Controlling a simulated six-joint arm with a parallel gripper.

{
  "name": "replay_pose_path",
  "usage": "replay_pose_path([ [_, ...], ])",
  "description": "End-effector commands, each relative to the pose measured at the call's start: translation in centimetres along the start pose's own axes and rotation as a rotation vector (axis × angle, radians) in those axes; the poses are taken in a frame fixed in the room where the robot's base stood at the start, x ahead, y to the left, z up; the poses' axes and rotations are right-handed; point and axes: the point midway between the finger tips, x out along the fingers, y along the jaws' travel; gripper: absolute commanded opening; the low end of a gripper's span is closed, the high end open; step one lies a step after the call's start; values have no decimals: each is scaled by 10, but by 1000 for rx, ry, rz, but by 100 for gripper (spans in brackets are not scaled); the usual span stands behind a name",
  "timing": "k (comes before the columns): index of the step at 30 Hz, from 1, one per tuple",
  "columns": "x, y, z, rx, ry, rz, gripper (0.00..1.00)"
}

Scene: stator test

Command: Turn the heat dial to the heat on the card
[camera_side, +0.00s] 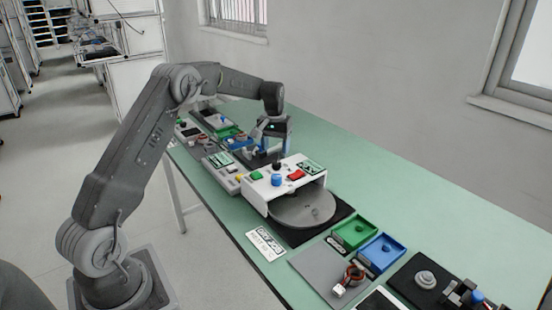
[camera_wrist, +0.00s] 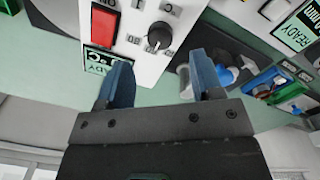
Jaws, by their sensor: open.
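The heat dial (camera_wrist: 158,36) is a black knob on a white panel, with temperature labels around it, some partly cut off. A light mark shows on its lower left side; its exact setting is hard to read. In the side view the dial (camera_side: 277,165) sits on the white machine's top, just below my gripper. My gripper (camera_wrist: 160,76) is open, with its two blue fingers apart and empty, apart from the dial in the wrist view. The white card (camera_side: 265,244) lies on the table in front of the machine; its print is too small to read surely.
A red button (camera_wrist: 103,25) and a green READY display (camera_wrist: 99,60) flank the dial. A grey turntable (camera_side: 302,206) is under the machine. Green (camera_side: 355,233) and blue (camera_side: 382,252) trays stand to the right. Other stations crowd the table behind.

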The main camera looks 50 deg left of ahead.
Motion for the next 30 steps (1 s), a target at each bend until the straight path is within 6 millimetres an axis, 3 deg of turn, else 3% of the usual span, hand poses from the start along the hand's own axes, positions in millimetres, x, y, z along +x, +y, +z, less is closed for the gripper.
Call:
replay_pose_path([
  [3,-29,0,-1,0,5,0,60],
  [10,-67,0,-1,-1,3,0,60],
  [15,-78,0,0,-1,2,0,60],
  [26,-81,0,0,1,2,0,60],
  [30,-97,10,14,27,23,2,60],
])
